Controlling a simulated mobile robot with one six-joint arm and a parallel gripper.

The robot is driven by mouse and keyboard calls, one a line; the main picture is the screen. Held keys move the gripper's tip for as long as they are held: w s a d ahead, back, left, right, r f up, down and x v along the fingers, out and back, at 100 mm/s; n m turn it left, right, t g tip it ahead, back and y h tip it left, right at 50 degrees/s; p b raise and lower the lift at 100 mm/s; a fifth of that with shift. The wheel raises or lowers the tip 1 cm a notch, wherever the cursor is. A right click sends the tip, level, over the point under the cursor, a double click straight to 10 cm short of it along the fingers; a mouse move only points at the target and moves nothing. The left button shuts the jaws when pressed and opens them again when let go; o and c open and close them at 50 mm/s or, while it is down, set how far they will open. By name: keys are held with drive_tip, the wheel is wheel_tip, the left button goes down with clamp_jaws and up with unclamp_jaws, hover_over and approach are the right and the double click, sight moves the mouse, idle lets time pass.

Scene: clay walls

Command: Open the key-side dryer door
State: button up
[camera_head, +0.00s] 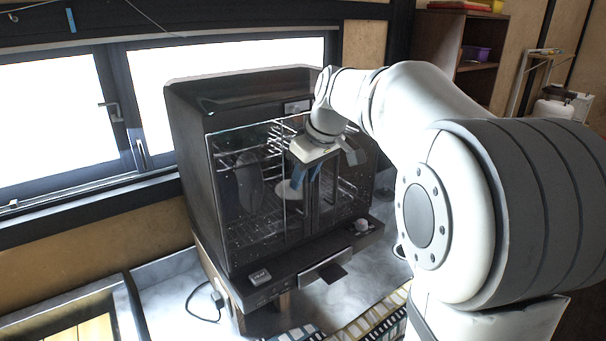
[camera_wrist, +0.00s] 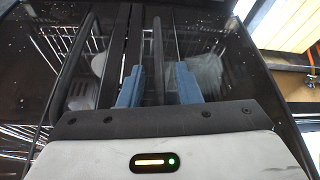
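The dryer (camera_head: 240,95) is a black cabinet with a glass front, and its doors look closed. The left glass door (camera_head: 240,190) shows wire racks and pale dishes behind it. The right glass door (camera_head: 350,185) is partly covered by my arm. My gripper (camera_head: 305,160) is at the middle of the front, by the dark upright bars where the doors meet. In the wrist view its blue fingers (camera_wrist: 159,86) are apart, with a dark upright bar (camera_wrist: 157,50) between them. I see gaps beside the bar; contact cannot be told. Which door is key-side is not clear.
A control ledge under the doors has a white key (camera_head: 260,277) at left and a round knob (camera_head: 362,226) at right. A small tray (camera_head: 325,270) juts out below. A patterned cloth (camera_head: 370,322) lies on the counter. Windows (camera_head: 50,120) are behind; shelves (camera_head: 470,65) stand at back right.

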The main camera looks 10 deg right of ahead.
clamp_jaws()
idle(0.6)
